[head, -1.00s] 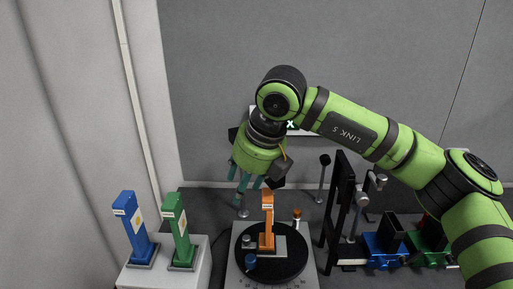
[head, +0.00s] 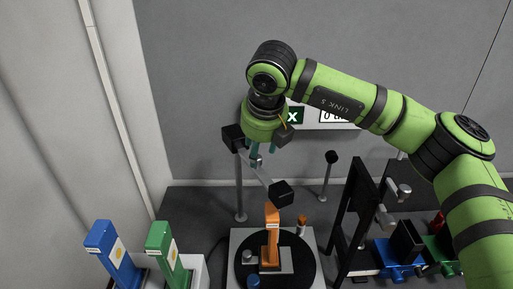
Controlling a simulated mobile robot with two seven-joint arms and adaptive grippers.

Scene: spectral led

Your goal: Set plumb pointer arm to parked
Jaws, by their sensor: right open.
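What looks like the plumb pointer arm (head: 260,174) is a thin grey bar. It slants down to the right from near the top of a grey post (head: 240,192) and has a black block (head: 281,193) at its lower end. Another black block (head: 233,138) sits at the post top. My right gripper (head: 263,160) is open, its teal fingers pointing down beside the upper part of the bar. I cannot tell whether a finger touches it. My left gripper is not in view.
Below stands an orange upright piece (head: 271,238) on a black turntable (head: 307,268). Blue (head: 112,255) and green (head: 167,255) uprights stand at left. A black frame (head: 357,215) and another post (head: 329,180) stand at right. A display panel (head: 330,117) is on the wall.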

